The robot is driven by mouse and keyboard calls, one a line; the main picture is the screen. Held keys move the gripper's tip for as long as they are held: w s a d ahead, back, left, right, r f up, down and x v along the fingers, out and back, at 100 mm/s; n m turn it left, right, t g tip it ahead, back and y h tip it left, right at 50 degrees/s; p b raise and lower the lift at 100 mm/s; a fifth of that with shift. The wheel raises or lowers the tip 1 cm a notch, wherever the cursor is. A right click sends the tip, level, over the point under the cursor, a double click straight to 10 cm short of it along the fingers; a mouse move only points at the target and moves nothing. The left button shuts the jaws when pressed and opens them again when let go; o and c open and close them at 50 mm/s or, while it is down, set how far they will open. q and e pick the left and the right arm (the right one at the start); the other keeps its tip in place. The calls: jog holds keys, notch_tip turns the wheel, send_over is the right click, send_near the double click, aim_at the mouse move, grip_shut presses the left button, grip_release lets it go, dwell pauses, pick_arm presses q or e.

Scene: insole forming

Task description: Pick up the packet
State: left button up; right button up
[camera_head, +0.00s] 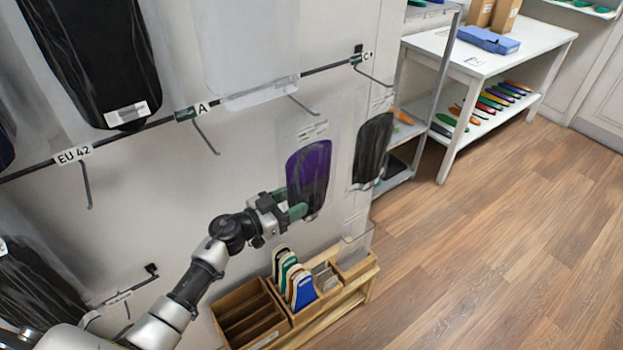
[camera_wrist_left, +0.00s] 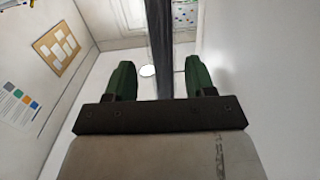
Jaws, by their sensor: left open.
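A clear packet with a purple insole (camera_head: 309,172) and a white label at its top hangs on the wall, right of the middle in the head view. My left gripper (camera_head: 297,203) is at the packet's lower left edge, its green fingers partly overlapping it. In the left wrist view the green fingers of my left gripper (camera_wrist_left: 160,80) stand apart. A dark upright strip (camera_wrist_left: 161,45) shows between them, probably a hanging packet seen edge-on; I cannot tell whether the fingers touch it. My right gripper is not in view.
A packet with a black insole (camera_head: 373,148) hangs just right of the purple one. Wall hooks (camera_head: 206,136) and a rail (camera_head: 310,70) are above. A wooden rack (camera_head: 243,318) with upright insoles is below. A white table (camera_head: 497,55) stands at the back right; the floor there is clear.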

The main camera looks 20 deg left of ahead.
pick_arm(q)
jog(key=shift+x, duration=0.8)
grip_shut()
